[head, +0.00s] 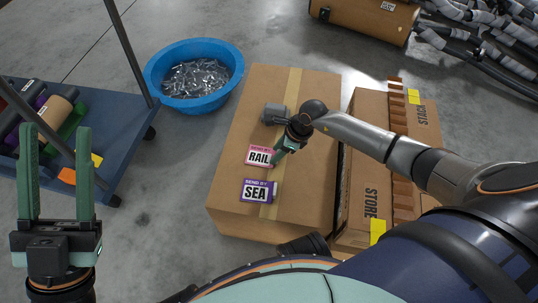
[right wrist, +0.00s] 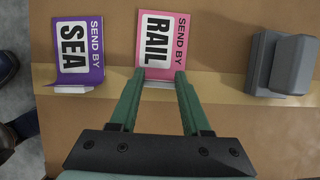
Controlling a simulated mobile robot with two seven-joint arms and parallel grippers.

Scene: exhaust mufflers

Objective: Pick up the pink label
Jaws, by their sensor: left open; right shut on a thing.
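The pink label (head: 260,154), marked "SEND BY RAIL", is on top of a closed cardboard box (head: 235,205), beside its tape strip. It also shows in the right wrist view (right wrist: 164,38). My right gripper (head: 277,160) is shut on the near edge of the pink label, with both fingertips (right wrist: 160,78) at its folded tab. I cannot tell whether the label is lifted off the box. My left gripper (head: 56,130) is open and empty at the far left, over the floor and away from the box.
A purple "SEND BY SEA" label (head: 258,191) lies beside the pink one. A grey block-like object (head: 273,113) sits further back on the box.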

